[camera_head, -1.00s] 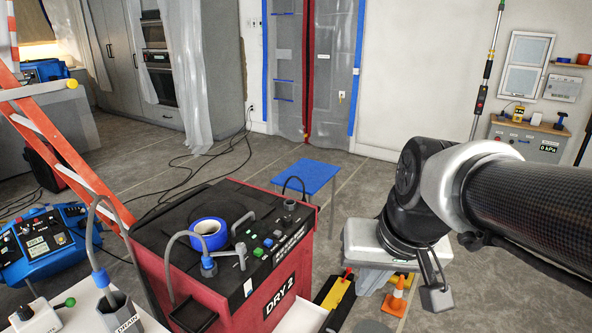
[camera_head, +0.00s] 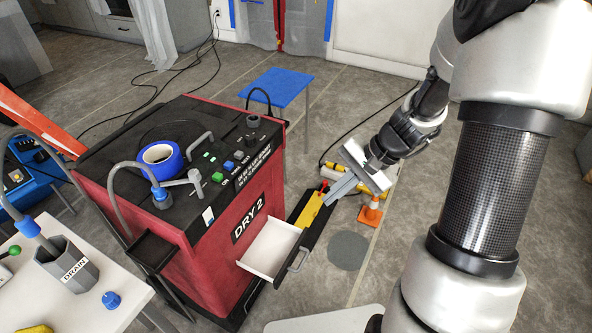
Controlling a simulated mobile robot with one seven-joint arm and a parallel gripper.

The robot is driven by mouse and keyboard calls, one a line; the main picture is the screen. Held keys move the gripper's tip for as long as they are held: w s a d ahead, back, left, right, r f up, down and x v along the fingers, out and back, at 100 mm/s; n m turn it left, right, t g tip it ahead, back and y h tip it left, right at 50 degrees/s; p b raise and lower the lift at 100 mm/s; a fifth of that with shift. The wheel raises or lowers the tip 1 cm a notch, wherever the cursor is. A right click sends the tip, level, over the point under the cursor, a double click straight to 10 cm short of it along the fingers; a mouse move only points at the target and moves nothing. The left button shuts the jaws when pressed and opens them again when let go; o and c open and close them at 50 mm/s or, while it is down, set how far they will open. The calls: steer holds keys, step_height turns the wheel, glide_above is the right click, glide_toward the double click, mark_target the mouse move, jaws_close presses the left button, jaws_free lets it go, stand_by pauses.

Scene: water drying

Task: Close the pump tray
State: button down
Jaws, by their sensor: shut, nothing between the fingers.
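The red machine labelled DRY 2 (camera_head: 205,285) stands in the middle left with a black top. A tray (camera_head: 270,250) with a white inside sticks out of its right side. It is open, and its long black front (camera_head: 312,236) has a bar handle (camera_head: 299,259) at the near end. My gripper (camera_head: 333,200) is shut and empty, pointing down and left near the far end of the black front. I cannot tell whether it touches the tray. A yellow piece (camera_head: 310,208) lies along the far part of the tray, partly behind my gripper.
A blue-topped table (camera_head: 276,87) stands behind the machine. A white table with a DRAIN holder (camera_head: 70,268) is at the near left.

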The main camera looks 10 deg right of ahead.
steer(key=s+d+f+m+t+y+b, duration=0.15)
steer(key=f+m, duration=0.35)
steer(key=f, duration=0.6)
steer(key=s+d+f+m+t, duration=0.1)
steer(key=d+f+m, duration=0.3)
steer(key=f, duration=0.7)
steer(key=s+d+f+m+t+y+b, duration=0.1)
steer(key=d+f+m+t, duration=0.1)
steer(key=f+m, duration=0.65)
steer(key=w+a+f+n+b, duration=0.2)
steer(key=w+a+f+n, duration=0.1)
steer(key=w+a+f, duration=0.4)
steer(key=shift+a+f, duration=0.75)
steer(key=shift+a, duration=0.5)
